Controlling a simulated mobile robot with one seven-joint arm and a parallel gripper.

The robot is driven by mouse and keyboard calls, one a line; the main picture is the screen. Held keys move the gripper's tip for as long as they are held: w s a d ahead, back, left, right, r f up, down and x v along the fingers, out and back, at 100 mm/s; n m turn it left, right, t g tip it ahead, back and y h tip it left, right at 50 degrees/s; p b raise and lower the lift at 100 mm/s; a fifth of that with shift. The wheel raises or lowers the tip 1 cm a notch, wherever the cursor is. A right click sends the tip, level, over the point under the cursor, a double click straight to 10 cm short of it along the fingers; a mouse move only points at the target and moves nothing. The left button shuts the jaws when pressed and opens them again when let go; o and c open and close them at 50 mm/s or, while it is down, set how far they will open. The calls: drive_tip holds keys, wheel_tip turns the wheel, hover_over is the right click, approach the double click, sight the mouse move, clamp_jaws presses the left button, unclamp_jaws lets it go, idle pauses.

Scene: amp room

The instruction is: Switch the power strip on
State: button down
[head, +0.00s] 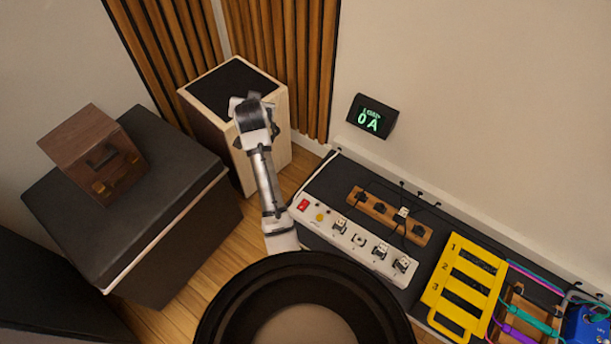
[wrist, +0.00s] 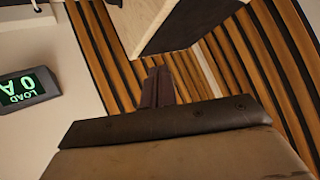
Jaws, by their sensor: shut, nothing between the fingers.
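The white power strip (head: 369,246) lies on a black surface along the right wall in the head view. It has a red rocker switch (head: 303,205) at its left end, a round yellow button (head: 319,217) beside it, and several sockets. The switch position is too small to tell. My gripper (wrist: 158,87) is shut and empty in the wrist view, pointing toward the wooden wall slats. In the head view it is raised over the pale wooden box (head: 205,115), up and left of the strip and well apart from it. The strip is out of the wrist view.
A wall display (head: 373,116) reads 0 A. A wooden block with dark pieces (head: 375,212) lies behind the strip. A yellow numbered rack (head: 463,290) and colored cables stand to the right. A black cabinet (head: 175,190) bearing a brown box (head: 95,150) is at left.

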drive_tip(key=s+d+f+m+g+h, duration=0.1)
drive_tip(key=d+f+g, duration=0.1)
drive_tip(key=f, duration=0.2)
drive_tip(key=s+d+f+m+g+p, duration=0.1)
drive_tip(key=d+f, duration=0.2)
drive_tip(key=f, duration=0.1)
drive_tip(key=s+d+f+m+g+h, duration=0.1)
drive_tip(key=s+d+f+g, duration=0.1)
drive_tip(key=f, duration=0.2)
drive_tip(key=m+g, duration=0.3)
drive_tip(key=g, duration=0.1)
hover_over(306, 201)
drive_tip(key=s+a, duration=0.1)
drive_tip(key=s, duration=0.1)
wheel_tip(306, 201, down, 10)
drive_tip(key=shift+a+h+p, duration=0.15)
drive_tip(key=shift+h+p, duration=0.15)
drive_tip(key=shift+p, duration=0.15)
drive_tip(key=shift+w+f, duration=0.1)
drive_tip(key=f+b, duration=0.1)
drive_tip(key=f, duration=0.3)
drive_tip(key=w+f+b, duration=0.1)
drive_tip(key=f, duration=0.4)
drive_tip(key=d+f+b, duration=0.1)
drive_tip(key=f, duration=0.3)
drive_tip(key=shift+w+f, duration=0.2)
drive_tip(key=shift+f, duration=0.1)
